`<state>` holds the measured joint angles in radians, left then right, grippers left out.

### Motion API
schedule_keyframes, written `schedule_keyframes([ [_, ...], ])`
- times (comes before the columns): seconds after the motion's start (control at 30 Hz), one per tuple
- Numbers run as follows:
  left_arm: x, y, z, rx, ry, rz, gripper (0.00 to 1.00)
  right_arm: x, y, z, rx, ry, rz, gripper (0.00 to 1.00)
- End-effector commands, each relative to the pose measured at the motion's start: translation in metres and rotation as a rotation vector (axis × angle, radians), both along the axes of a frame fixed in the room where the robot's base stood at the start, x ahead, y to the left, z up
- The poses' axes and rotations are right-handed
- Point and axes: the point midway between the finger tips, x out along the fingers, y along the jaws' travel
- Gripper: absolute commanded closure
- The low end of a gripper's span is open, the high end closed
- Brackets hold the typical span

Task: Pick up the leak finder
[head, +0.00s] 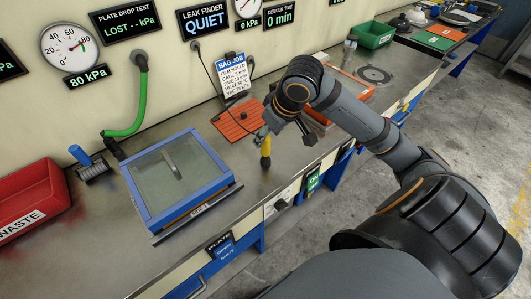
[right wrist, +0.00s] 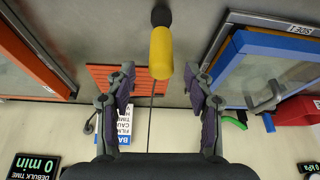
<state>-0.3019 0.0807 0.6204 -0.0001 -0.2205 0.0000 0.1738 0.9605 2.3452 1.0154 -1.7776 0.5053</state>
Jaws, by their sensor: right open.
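The leak finder (head: 266,148) is a yellow-bodied tool with a dark end, on the metal bench beside the orange ribbed mat, near the front edge. In the right wrist view the yellow body (right wrist: 161,52) shows with its black end (right wrist: 160,16) at the top and a thin dark cable leading away. My right gripper (head: 284,130) is open over it. In the right wrist view its fingertips (right wrist: 159,76) stand apart on either side of the tool's line, with gaps on both sides. Part of the tool is hidden by the gripper in the head view. My left gripper is not in view.
The orange mat (head: 228,126) lies behind the tool, with a bag job card (head: 235,76) above it. A blue-framed glass-topped plate (head: 152,203) is to the left and an orange-framed one (head: 357,92) to the right. A red waste bin (head: 25,188) stands far left.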

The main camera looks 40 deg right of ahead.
Motion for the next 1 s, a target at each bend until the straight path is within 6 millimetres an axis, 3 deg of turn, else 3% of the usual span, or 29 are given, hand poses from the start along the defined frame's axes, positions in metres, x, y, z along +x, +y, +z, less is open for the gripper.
schedule_keyframes([
  [0.2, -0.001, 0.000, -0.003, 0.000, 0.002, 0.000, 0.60, 0.009, 0.003, -0.023, 0.003, 0.002, -0.001, 0.47],
  [0.5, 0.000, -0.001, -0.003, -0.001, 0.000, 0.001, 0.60, 0.011, 0.002, -0.027, -0.001, 0.001, 0.001, 0.47],
  [0.9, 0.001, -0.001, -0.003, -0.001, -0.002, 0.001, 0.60, 0.011, 0.003, -0.026, -0.001, 0.001, 0.001, 1.00],
  [1.0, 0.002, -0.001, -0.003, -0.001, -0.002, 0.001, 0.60, 0.011, 0.003, -0.026, -0.001, 0.001, 0.001, 1.00],
])
